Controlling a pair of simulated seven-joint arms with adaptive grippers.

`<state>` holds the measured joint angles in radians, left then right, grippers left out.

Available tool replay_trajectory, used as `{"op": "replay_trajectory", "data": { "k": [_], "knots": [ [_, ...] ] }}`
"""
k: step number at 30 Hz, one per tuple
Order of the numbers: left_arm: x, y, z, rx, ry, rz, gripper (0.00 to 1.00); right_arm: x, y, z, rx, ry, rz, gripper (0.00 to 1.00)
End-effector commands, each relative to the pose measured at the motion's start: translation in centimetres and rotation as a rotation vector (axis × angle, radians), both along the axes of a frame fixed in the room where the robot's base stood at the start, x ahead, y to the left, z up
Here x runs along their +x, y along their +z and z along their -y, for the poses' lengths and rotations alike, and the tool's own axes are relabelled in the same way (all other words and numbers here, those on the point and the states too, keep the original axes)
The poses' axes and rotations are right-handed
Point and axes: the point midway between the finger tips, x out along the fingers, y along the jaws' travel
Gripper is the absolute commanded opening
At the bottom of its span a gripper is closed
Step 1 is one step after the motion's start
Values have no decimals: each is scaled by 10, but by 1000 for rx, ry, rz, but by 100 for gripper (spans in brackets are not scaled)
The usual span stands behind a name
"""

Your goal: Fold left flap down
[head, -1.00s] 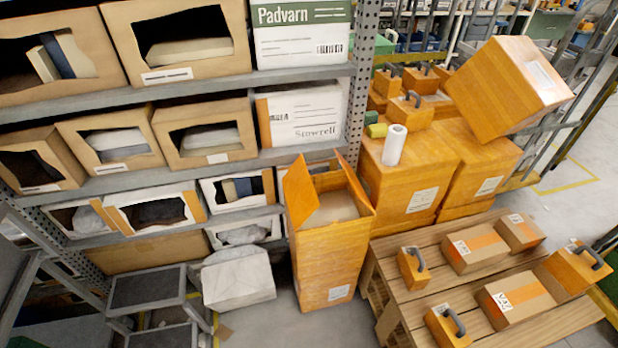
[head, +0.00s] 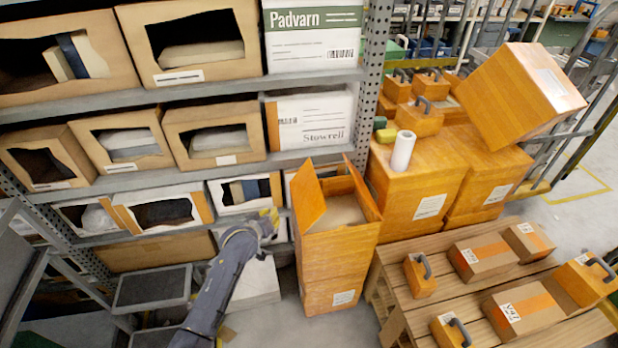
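A tall orange-brown box (head: 338,262) stands upright on the floor between the rack and the pallet, with its top open. Its left flap (head: 308,196) stands up, leaning slightly outward. A narrow flap (head: 355,178) at the back right also stands up. Part of the inside (head: 343,212) shows pale. My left gripper (head: 270,222) is left of the box, below the flap's top and apart from it, in front of the lower rack shelf. Its fingers are small and unclear, so I cannot tell if it is open. My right gripper is not in view.
A metal rack (head: 190,166) with open-front boxes stands on the left. A wooden pallet (head: 440,270) with several small cartons is at the right. Large stacked boxes (head: 418,190) stand behind, with a white roll (head: 403,150) on top. A white crumpled box (head: 258,284) lies behind my arm.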

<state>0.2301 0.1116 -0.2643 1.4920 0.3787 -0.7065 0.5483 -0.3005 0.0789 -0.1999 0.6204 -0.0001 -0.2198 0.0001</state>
Motion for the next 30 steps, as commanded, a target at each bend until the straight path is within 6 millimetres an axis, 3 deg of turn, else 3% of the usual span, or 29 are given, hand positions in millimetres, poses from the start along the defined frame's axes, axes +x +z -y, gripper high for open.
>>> {"op": "replay_trajectory", "data": {
  "k": [1, 3, 6, 9, 13, 20, 30],
  "knots": [
    [10, 47, 11, -67, 2, 34, 0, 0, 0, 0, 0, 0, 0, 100],
    [13, 100, 25, -169, 8, 50, 0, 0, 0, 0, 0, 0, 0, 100],
    [4, 160, 42, -311, 12, 43, 0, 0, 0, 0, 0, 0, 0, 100],
    [-15, 190, 55, -432, 23, -4, 0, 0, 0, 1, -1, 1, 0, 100],
    [-29, 202, 61, -535, 58, -78, 0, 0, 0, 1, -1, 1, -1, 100],
    [-32, 190, 59, -607, 125, -159, 0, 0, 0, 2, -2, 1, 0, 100],
    [-2, 175, 74, -620, 133, -165, 0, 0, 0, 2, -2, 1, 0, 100]
  ]
}}
